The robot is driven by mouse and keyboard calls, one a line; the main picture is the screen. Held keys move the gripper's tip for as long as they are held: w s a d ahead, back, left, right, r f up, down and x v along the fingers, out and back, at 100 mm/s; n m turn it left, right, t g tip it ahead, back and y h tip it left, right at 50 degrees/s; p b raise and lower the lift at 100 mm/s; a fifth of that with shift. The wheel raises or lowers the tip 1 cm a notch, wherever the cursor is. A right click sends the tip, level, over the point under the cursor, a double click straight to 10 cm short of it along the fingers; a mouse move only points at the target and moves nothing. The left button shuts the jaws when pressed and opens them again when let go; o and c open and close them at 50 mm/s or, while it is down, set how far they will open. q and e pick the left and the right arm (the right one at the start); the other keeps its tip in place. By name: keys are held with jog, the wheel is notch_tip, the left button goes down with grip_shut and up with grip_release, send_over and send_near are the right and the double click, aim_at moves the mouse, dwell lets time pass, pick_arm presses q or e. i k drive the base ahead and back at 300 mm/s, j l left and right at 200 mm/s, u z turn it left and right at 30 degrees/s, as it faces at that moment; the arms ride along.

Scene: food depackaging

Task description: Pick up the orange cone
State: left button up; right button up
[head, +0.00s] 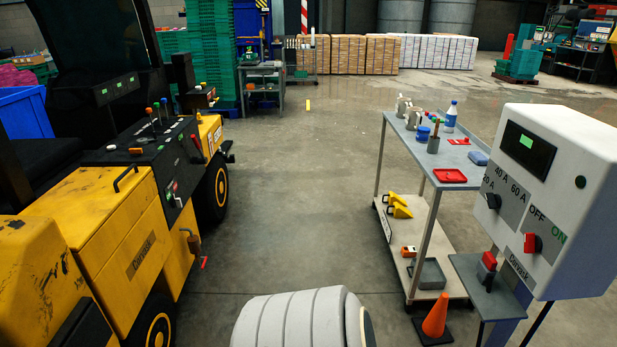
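The orange cone (435,316) stands upright on its dark square base on the floor at the lower right. It is in front of the grey cart's lower shelf and to the left of the control box's stand. Neither of my grippers shows in the head view. A pale grey ribbed rounded part, which I take to be mine, fills the bottom middle of the view, to the left of the cone.
A grey cart (462,157) with cups and small items stands behind the cone. A white control box (550,190) is at right. A yellow forklift-like vehicle (110,215) fills the left. The concrete floor between vehicle and cart is clear.

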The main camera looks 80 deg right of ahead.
aim_at(432, 329)
jog(key=z, duration=2.4)
jog(key=k+z, duration=0.1)
jog(key=z, duration=1.35)
